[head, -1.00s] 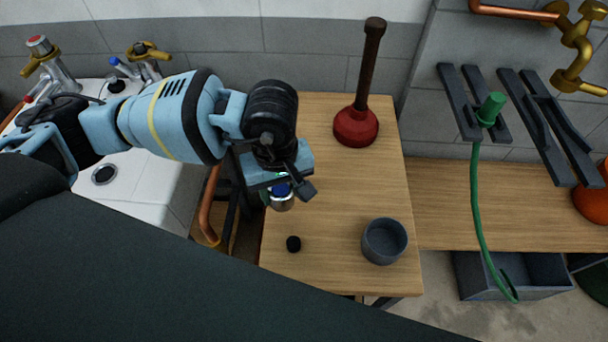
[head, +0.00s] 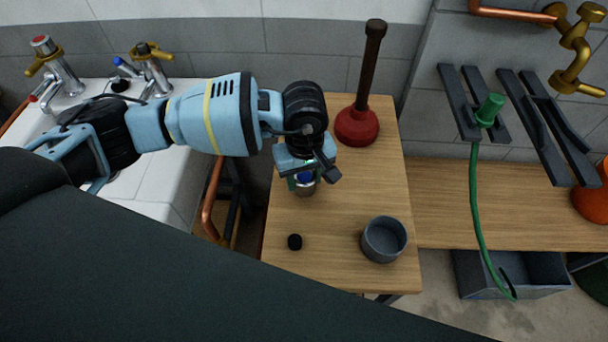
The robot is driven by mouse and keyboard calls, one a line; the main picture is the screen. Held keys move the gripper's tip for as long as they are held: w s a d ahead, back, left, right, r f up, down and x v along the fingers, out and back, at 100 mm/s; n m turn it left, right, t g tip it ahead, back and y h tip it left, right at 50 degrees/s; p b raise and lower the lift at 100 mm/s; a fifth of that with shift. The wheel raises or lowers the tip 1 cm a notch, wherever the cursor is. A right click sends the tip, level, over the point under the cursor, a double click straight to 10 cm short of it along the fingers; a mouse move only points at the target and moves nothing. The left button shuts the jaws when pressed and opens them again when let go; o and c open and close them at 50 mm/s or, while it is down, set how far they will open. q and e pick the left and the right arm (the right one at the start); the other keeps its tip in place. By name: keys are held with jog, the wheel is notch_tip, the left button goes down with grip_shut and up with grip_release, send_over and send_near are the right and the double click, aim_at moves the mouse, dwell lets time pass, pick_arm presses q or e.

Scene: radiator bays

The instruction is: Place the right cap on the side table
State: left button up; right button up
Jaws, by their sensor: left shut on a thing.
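My left gripper (head: 306,170) is shut on a silver cap with a blue top (head: 305,188), seen over the left part of the wooden side table (head: 350,190). The fingers partly hide the cap, and I cannot tell whether its base touches the table. The left tap (head: 58,72) at the sink has a silver cap with a red top. The right tap (head: 150,68) has a dark top and no silver cap on it. My right gripper is not in view.
A red plunger (head: 357,125) stands at the back of the table. The table's middle is clear. A green hose (head: 475,220) hangs at the right.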

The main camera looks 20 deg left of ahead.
aim_at(304, 176)
pick_arm(q)
jog(key=shift+f, duration=0.2)
jog(key=o, duration=1)
notch_tip(304, 176, up, 12)
jog(key=shift+r, duration=0.15)
